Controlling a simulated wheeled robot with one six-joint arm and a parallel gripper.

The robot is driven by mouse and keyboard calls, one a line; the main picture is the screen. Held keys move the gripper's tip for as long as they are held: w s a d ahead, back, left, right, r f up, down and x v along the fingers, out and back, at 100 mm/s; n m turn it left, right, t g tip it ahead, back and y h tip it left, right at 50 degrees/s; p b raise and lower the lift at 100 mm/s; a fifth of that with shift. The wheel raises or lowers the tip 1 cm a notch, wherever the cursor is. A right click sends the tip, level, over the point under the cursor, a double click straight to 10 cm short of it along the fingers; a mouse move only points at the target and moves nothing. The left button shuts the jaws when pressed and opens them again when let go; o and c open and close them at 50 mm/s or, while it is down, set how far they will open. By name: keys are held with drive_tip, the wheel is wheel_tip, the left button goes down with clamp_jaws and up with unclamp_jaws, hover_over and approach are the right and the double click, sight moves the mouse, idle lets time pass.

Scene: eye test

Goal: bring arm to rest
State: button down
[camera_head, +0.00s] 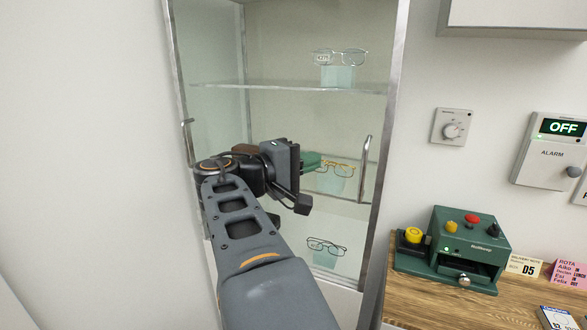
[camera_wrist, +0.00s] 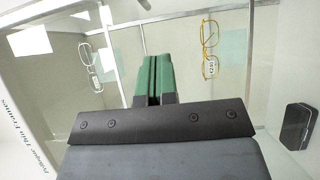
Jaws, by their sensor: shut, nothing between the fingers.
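My gripper (camera_head: 312,161) is in front of the glass display cabinet, at about middle shelf height, pointing to the right in the head view. My arm reaches up to it from the bottom of that view and is bent at the wrist. In the wrist view the green fingers of my gripper (camera_wrist: 153,78) lie against each other with nothing between them. Gold-framed glasses (camera_head: 338,166) show just beyond the fingertips in the head view. They appear apart from the fingers in the wrist view (camera_wrist: 209,50).
The cabinet (camera_head: 388,120) has metal-edged sides and handles. Clear-framed glasses (camera_head: 345,57) sit on its upper shelf, dark-framed glasses (camera_head: 326,246) lower down. A green machine (camera_head: 470,232) stands on a wooden table (camera_head: 420,300) at right. An alarm box (camera_head: 548,155) reads OFF. The left wall is bare.

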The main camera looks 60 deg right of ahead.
drive_tip(key=shift+v, duration=1.9)
drive_tip(key=w+a+f+n+t+y+p, duration=0.15)
drive_tip(key=w+a+f+t+y, duration=0.25)
drive_tip(key=f, duration=0.5)
drive_tip(key=w+a+f+n+t+y+p, duration=0.1)
drive_tip(key=w+a+f+n+t+y, duration=0.2)
drive_tip(key=f, duration=0.5)
drive_tip(key=w+a+f+t+y+p, duration=0.1)
drive_tip(key=a+y, duration=0.3)
drive_tip(key=a, duration=0.5)
drive_tip(key=w+a+f+t+y+p, duration=0.1)
drive_tip(key=a+f+t+y+p, duration=0.2)
drive_tip(key=a, duration=0.7)
drive_tip(key=y+p, duration=0.1)
drive_tip(key=y, duration=0.1)
drive_tip(key=shift+w+a+f+n+y, duration=0.2)
drive_tip(key=shift+w+a+n+y, duration=0.1)
drive_tip(key=shift+n, duration=0.05)
